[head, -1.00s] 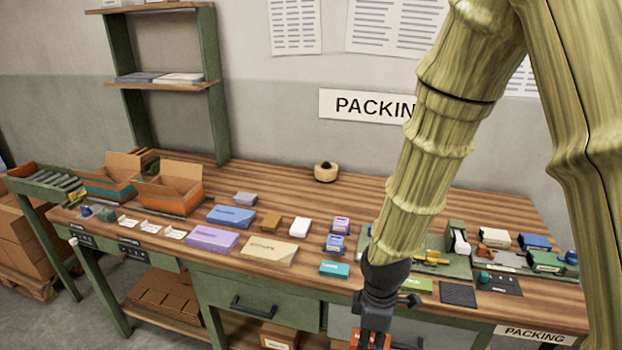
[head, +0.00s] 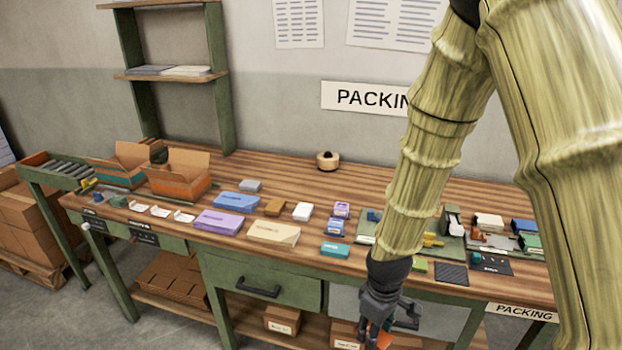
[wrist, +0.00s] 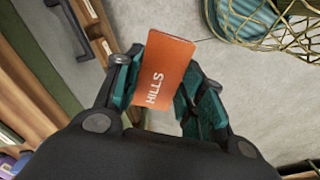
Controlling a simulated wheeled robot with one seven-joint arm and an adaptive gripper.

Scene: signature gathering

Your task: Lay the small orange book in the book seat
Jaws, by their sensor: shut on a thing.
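The small orange book (wrist: 163,70), marked HILLS, is held between the fingers of my gripper (wrist: 155,88) in the wrist view. Its cover faces the camera and it is tilted, with grey floor beyond it. In the head view my gripper (head: 377,322) hangs in front of the bench's front edge, below the top, and only a bit of orange shows there. A dark ribbed pad (head: 452,274) and a black panel with small lettering (head: 492,264) lie on the bench to the right of my gripper. I cannot tell which is the book seat.
The wooden bench (head: 300,178) carries several books and small boxes at its middle, including a cream one (head: 273,232) and a teal one (head: 335,249). Open cartons (head: 178,180) stand at the left. A net basket (wrist: 265,22) shows in the wrist view.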

